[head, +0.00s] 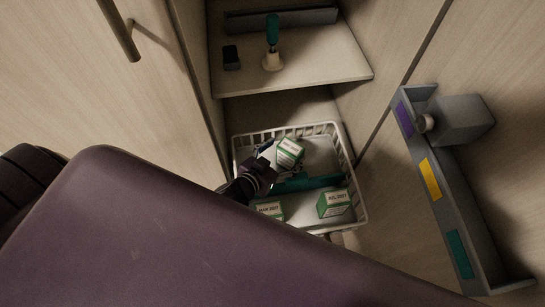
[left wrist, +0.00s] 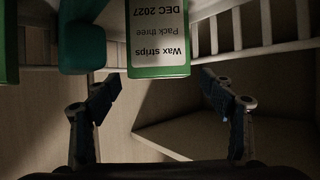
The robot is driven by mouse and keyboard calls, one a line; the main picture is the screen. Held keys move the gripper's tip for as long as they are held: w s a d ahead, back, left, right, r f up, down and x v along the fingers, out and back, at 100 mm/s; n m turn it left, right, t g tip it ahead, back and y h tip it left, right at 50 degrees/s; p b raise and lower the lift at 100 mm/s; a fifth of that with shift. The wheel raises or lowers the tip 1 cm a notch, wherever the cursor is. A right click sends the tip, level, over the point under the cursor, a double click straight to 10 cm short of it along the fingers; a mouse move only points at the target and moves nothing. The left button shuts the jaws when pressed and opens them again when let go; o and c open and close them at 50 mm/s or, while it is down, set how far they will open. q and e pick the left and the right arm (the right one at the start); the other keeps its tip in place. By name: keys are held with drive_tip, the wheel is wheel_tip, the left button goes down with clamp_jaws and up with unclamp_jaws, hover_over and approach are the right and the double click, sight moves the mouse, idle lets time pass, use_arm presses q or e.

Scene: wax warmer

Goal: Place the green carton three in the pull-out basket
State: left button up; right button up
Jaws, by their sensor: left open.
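The green-and-white carton three (head: 289,152), labelled "Wax strips Pack three DEC 2027" in the left wrist view (left wrist: 158,38), is within the outline of the white pull-out basket (head: 361,203), in its back part. I cannot tell whether it rests on the basket floor. My left gripper (head: 268,160) is beside it. In the left wrist view the fingers (left wrist: 160,92) are spread wide, with the carton ahead of them and visibly clear of both. The basket's slatted wall (left wrist: 240,30) is behind the carton. My right gripper is not in view.
Two other green-and-white cartons, one at front right (head: 334,204) and one at front left (head: 270,210), are in the basket. A teal divider (head: 312,183) crosses it. A shelf (head: 325,70) overhangs behind. A wall rack (head: 447,205) is at right.

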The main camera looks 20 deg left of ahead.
use_arm(q)
drive_tip(key=v, duration=0.9)
